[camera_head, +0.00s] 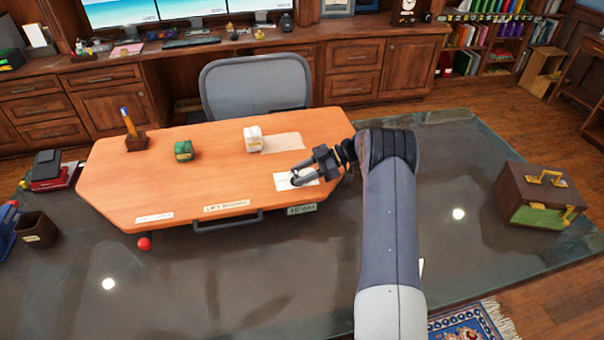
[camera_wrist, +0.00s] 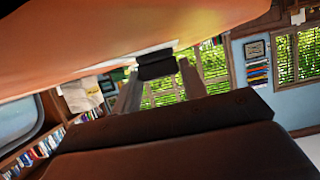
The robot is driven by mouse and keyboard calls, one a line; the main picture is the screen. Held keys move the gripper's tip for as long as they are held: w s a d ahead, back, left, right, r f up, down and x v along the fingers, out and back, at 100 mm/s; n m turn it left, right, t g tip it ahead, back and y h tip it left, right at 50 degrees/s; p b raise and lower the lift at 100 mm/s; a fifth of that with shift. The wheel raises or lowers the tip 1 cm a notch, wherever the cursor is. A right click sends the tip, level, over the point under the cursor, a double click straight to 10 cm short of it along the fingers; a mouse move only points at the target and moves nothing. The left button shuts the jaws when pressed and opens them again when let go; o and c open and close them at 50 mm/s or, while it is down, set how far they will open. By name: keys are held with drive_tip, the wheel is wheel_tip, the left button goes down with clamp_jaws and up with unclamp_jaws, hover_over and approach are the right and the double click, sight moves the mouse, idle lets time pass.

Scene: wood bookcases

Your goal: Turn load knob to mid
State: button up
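My gripper (camera_head: 296,178) is over the right part of the orange desk panel (camera_head: 220,180), at a white card (camera_head: 283,182). In the wrist view its two grey fingers (camera_wrist: 160,78) are apart, with a small dark block-like piece (camera_wrist: 157,66) between their tips, close under the orange surface (camera_wrist: 140,35). I cannot tell whether the fingers press on this piece, or whether it is the load knob. A red ball-shaped knob (camera_head: 145,243) shows below the panel's front left edge. Labels (camera_head: 227,205) line the front edge; their writing is too small to read.
On the panel stand a pen holder (camera_head: 135,142), a green block (camera_head: 183,151) and a white block (camera_head: 253,139). A dark handle (camera_head: 228,220) is at its front. A brown box (camera_head: 540,195) stands far right. A grey chair (camera_head: 257,87) is behind.

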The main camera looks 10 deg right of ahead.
drive_tip(key=o, duration=0.4)
drive_tip(key=shift+o, duration=0.2)
drive_tip(key=b+v, duration=0.2)
drive_tip(key=v, duration=0.8)
drive_tip(key=shift+d+r, duration=0.25)
drive_tip(key=shift+d, duration=0.05)
drive_tip(key=shift+a, duration=0.1)
drive_tip(key=p+x, duration=0.2)
drive_tip(key=x, duration=0.8)
drive_tip(key=shift+a+f, duration=0.2)
drive_tip(key=shift+a, duration=0.1)
drive_tip(key=shift+f, duration=0.15)
